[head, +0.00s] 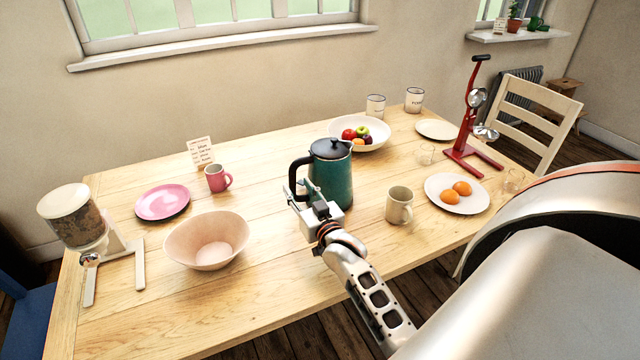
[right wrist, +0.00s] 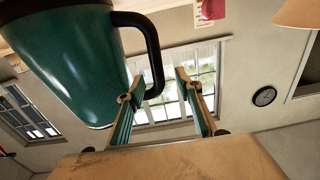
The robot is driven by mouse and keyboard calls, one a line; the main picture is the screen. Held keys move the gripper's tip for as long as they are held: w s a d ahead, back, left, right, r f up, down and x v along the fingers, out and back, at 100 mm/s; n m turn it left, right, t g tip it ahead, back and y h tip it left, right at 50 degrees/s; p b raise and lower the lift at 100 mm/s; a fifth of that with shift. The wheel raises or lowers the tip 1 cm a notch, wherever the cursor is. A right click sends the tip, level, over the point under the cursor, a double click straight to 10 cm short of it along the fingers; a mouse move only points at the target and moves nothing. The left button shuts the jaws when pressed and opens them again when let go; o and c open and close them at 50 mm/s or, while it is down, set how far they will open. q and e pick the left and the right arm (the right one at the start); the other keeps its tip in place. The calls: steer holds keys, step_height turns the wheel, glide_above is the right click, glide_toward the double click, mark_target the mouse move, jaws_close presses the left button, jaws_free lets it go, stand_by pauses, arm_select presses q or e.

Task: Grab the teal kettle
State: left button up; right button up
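The teal kettle (head: 333,182) stands upright on the wooden table, with a black lid and a black handle (head: 294,172) on its left side. My right gripper (head: 302,198) is low beside the kettle at the handle side. In the right wrist view the kettle (right wrist: 70,60) fills the upper left. The gripper's two fingers (right wrist: 160,84) are apart there, and the lower end of the handle (right wrist: 153,60) shows between or just beyond their tips. I cannot tell if they touch it. My left gripper is not in view.
A beige mug (head: 399,206) stands close right of the kettle, and a fruit bowl (head: 377,127) behind it. A pale pink bowl (head: 207,240) stands to the left. A plate with oranges (head: 440,203) lies to the right.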

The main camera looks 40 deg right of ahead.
mark_target(294, 177)
steer(key=x, duration=0.6)
steer(key=shift+s+d+r, duration=0.1)
steer(key=shift+d, duration=0.15)
jaws_close()
steer(key=shift+r, duration=0.25)
